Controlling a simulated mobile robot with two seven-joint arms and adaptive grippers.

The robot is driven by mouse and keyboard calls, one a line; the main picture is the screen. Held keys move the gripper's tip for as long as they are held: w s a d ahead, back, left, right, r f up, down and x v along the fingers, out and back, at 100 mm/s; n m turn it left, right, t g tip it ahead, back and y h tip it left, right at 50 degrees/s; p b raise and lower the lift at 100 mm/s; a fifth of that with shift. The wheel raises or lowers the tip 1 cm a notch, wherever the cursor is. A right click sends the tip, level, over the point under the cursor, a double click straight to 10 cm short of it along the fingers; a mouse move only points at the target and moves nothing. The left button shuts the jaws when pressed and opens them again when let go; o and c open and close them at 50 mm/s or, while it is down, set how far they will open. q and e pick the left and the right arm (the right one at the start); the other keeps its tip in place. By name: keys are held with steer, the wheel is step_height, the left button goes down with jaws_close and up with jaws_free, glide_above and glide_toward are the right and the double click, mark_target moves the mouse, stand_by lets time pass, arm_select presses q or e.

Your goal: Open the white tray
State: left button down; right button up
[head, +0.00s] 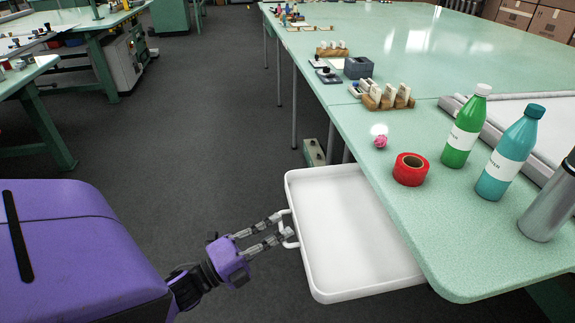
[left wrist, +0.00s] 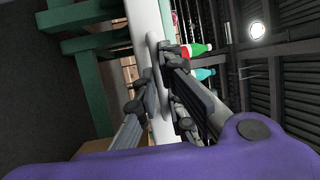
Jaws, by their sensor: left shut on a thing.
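The white tray (head: 345,238) sticks out from under the left edge of the green table, and its inside is empty where I see it. Its far part is hidden under the tabletop. A white handle (head: 288,228) is on its left side. My left gripper (head: 281,226) is shut on this handle. In the left wrist view the gripper (left wrist: 158,80) has its fingers on either side of the white handle, close to the tray's white wall (left wrist: 140,20). My right gripper is not in view.
On the green table (head: 430,60) stand a red tape roll (head: 410,169), a pink ball (head: 380,142), a green bottle (head: 466,127), a teal bottle (head: 510,153) and a grey flask (head: 551,205). The dark floor (head: 205,120) left of the tray is clear.

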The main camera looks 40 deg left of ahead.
arm_select(q)
steer(key=c, duration=2)
jaws_free()
steer(key=shift+o, duration=0.8)
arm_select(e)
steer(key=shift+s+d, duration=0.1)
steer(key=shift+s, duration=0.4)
arm_select(q)
steer(key=v, duration=1.2)
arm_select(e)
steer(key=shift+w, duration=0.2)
